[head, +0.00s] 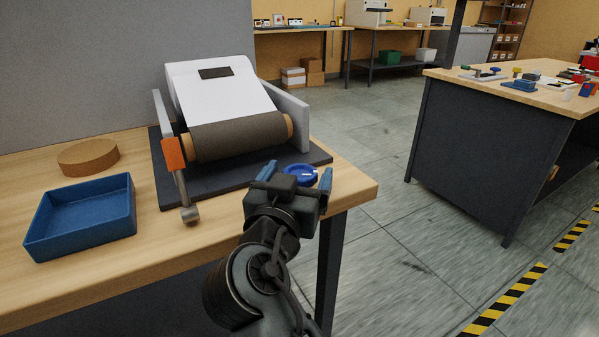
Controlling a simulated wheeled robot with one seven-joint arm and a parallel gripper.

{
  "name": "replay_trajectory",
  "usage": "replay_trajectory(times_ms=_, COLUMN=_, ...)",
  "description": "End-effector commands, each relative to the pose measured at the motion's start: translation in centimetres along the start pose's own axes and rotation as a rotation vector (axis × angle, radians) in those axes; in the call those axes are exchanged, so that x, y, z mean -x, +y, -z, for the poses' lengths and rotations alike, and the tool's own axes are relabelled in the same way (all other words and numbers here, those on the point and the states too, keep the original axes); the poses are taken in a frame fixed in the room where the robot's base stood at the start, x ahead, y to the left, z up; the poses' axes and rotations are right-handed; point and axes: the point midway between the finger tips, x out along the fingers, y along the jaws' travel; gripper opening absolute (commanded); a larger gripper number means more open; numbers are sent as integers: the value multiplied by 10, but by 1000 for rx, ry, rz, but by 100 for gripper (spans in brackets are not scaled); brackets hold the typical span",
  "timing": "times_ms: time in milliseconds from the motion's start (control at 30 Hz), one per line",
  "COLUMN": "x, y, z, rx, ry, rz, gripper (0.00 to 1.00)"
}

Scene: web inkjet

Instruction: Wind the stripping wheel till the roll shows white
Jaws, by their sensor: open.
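The roll (238,138) in the head view is dark grey-brown over its visible width, with tan core ends. A white sheet (225,97) runs up behind it. A small round blue wheel (301,181) with a light mark sits at the right front of the machine's dark base; I take it to be the stripping wheel. My gripper (297,172) is open, its two blue-tipped fingers apart, and appears either side of the wheel. I cannot tell whether the fingers touch it or are above it. My gripper's body hides the wheel's near side.
An orange-topped lever (174,154) with a metal knob stands at the roll's left. A blue tray (45,241) and a brown disc (88,157) lie on the wooden bench (150,247) at left. Grey side plates flank the roll. Another bench (450,150) stands right, across open floor.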

Motion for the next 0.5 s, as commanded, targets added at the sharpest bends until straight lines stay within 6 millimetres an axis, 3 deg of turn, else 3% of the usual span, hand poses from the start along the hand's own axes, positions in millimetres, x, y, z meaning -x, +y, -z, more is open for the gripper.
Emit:
replay_trajectory(times_ms=300, x=51, y=0, z=0, rx=0, ry=0, rz=1, gripper=87)
replay_trajectory(times_ms=500, x=65, y=0, z=0, rx=0, ry=1, rz=1, gripper=87)
